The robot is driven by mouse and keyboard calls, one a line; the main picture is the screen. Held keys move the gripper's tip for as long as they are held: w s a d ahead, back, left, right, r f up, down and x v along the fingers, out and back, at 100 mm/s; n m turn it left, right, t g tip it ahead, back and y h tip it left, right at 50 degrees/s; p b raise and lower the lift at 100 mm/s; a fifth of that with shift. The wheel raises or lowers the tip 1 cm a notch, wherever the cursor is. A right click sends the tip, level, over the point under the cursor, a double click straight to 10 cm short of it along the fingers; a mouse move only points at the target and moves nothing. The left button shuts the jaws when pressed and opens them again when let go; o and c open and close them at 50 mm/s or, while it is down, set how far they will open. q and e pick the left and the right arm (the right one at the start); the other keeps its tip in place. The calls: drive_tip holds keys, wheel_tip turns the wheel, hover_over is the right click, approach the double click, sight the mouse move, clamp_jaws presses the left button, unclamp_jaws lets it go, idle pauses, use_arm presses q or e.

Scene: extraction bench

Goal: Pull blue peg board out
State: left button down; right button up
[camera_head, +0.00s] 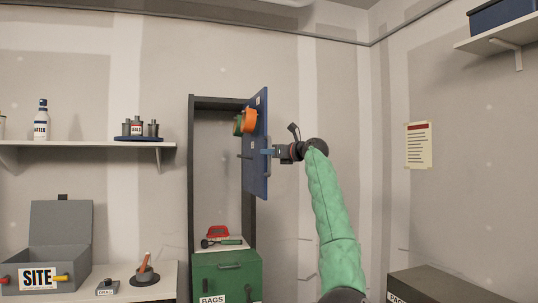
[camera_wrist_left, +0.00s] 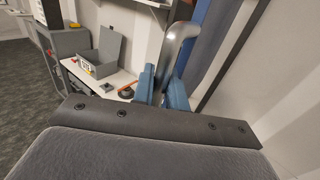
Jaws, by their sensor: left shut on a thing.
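The blue peg board (camera_head: 256,178) stands upright at the right side of a tall dark-framed cabinet (camera_head: 192,150), seen at a steep angle and jutting out toward me. An orange round item (camera_head: 249,121) and a green one (camera_head: 238,124) hang on its left face. My left gripper (camera_head: 270,152) is at the board's near edge. In the left wrist view, its blue fingers (camera_wrist_left: 162,86) are closed around a grey curved handle (camera_wrist_left: 180,38), with the blue board (camera_wrist_left: 203,45) just behind. My right gripper is not in view.
A green bin (camera_head: 227,275) with a red item (camera_head: 218,231) above it fills the cabinet's lower part. A shelf (camera_head: 90,145) and a bench with a grey SITE box (camera_head: 60,250) are on the left. A dark box (camera_head: 440,287) is at lower right.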

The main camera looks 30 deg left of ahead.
use_arm(q)
drive_tip(key=c, duration=1.6)
unclamp_jaws()
drive_tip(key=shift+d+f, duration=0.1)
drive_tip(key=shift+f, duration=0.05)
drive_tip(key=shift+o, duration=0.6)
drive_tip(key=shift+s+d+r, duration=0.1)
drive_tip(key=shift+d+r, duration=0.1)
drive_tip(key=shift+f, duration=0.1)
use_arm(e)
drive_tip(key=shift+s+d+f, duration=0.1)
